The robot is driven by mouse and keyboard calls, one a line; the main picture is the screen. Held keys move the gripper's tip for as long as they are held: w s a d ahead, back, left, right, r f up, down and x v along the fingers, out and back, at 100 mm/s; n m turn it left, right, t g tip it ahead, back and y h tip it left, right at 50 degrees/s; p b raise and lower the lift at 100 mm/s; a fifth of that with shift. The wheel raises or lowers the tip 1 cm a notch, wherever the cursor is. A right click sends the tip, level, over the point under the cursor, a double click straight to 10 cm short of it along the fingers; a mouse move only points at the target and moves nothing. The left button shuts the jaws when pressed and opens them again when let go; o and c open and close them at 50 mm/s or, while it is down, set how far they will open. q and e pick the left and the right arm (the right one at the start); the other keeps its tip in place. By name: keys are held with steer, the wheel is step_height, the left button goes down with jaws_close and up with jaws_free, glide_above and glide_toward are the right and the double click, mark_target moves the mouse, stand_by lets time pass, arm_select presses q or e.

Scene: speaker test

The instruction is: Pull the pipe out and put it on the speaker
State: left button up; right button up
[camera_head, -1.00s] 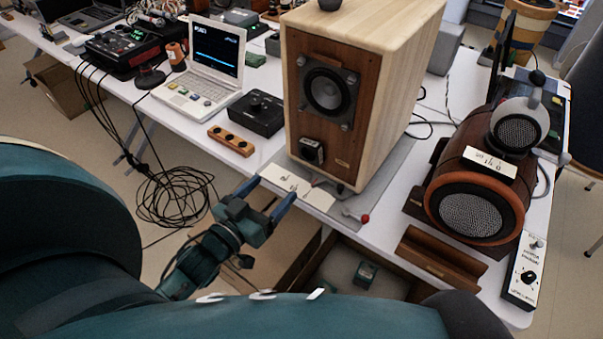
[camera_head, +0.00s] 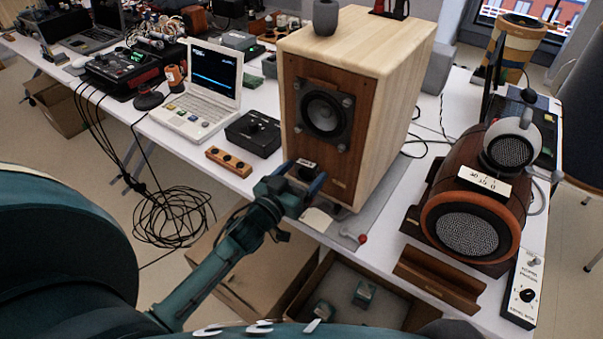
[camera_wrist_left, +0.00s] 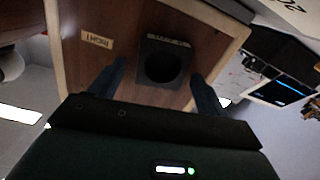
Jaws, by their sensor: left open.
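The wooden box speaker (camera_head: 400,100) stands on the table with its brown front towards me. The pipe seems to be the dark square block with a round hole (camera_wrist_left: 165,62) low on that front; it still sits against the front panel. In the head view the pipe (camera_head: 307,165) is partly hidden by my left gripper (camera_head: 301,176). My left gripper is open. In the wrist view its two blue fingers (camera_wrist_left: 157,84) are on either side of the pipe, with visible gaps, and it is not gripped. My right gripper is not in view.
A grey cup (camera_head: 324,19) and a black object (camera_head: 390,8) stand on the speaker's top; bare wood lies between. A round brown speaker (camera_head: 473,217) is at right, a black box (camera_head: 253,132) and laptop (camera_head: 207,92) at left. A red-tipped lever (camera_head: 362,239) is near the front edge.

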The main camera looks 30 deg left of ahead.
arm_select(q)
steer(key=shift+w, duration=0.1)
steer(key=shift+c, duration=0.3)
steer(key=c, duration=0.7)
steer(key=shift+c, duration=1)
steer(key=o, duration=0.4)
steer(key=shift+c, duration=0.2)
steer(key=c, duration=0.5)
steer(key=shift+s+a+p, duration=0.3)
steer(key=shift+s+p, duration=0.45)
steer(key=shift+s, duration=1.3)
steer(key=shift+s+a+p, duration=0.25)
steer(key=shift+s+p, duration=0.55)
steer(key=shift+s, duration=1.25)
steer(key=shift+s+a+p, duration=0.3)
steer(key=shift+s+p, duration=0.45)
steer(key=shift+s, duration=1.3)
